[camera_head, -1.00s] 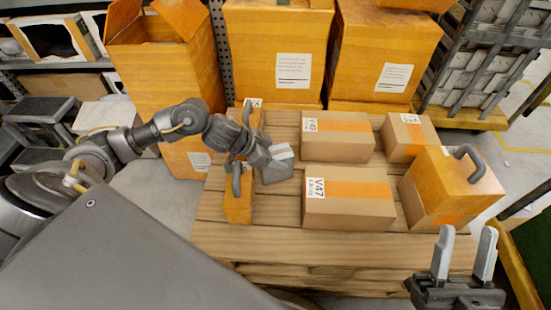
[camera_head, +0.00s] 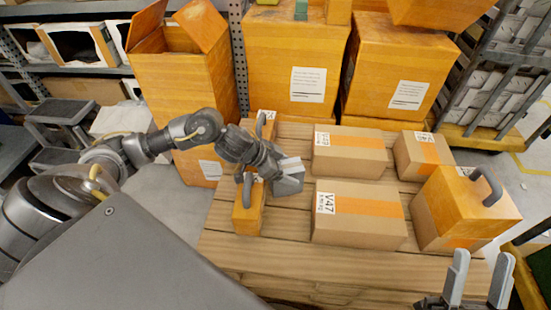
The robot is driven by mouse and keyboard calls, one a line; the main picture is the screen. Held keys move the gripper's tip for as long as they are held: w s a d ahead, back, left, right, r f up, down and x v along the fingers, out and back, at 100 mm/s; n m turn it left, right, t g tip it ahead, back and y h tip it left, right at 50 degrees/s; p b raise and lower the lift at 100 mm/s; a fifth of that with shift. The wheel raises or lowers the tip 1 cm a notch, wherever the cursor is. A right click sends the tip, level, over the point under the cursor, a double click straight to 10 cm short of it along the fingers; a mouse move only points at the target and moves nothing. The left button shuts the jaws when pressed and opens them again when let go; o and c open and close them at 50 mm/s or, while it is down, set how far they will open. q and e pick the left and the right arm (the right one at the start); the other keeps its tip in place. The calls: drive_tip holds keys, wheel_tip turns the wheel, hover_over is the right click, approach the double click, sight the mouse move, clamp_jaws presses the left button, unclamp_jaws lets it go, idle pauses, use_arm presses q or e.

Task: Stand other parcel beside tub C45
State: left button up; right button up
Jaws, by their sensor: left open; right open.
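Parcels stand on a slatted wooden pallet (camera_head: 290,262). One brown parcel with an orange band is labelled V47 (camera_head: 370,230). A similar banded parcel (camera_head: 350,160) is behind it, and a smaller one (camera_head: 418,160) is at the back right. An orange tub with a grey handle (camera_head: 470,208) stands at the right. Two narrow orange handled containers, one in front (camera_head: 248,220) and one behind (camera_head: 264,118), stand at the left. I cannot read C45 on any of them. My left gripper (camera_head: 290,175) is open and empty above the pallet, between the narrow containers and the parcels. My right gripper (camera_head: 478,280) is open and empty at the lower right.
Large orange boxes (camera_head: 290,60) stand close behind the pallet, and a tall open-flapped one (camera_head: 185,95) is at its back left. A grey rack cart (camera_head: 500,75) is at the right. The pallet's front strip is bare.

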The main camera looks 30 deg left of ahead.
use_arm(q)
drive_tip(key=p+v, duration=0.3)
drive_tip(key=v, duration=0.7)
drive_tip(key=shift+s+a+r, duration=0.2)
drive_tip(key=shift+s+r, duration=0.05)
drive_tip(key=shift+s+a+r, duration=0.2)
drive_tip(key=shift+s+r, duration=0.05)
drive_tip(key=shift+r, duration=0.05)
use_arm(e)
drive_tip(key=w+a+f+n+g+h, duration=0.1)
drive_tip(key=a+f+g, duration=0.3)
drive_tip(key=f+g, duration=0.2)
drive_tip(key=shift+w+g+h, duration=0.25)
drive_tip(key=shift+g+h, duration=0.15)
drive_tip(key=shift+g, duration=0.1)
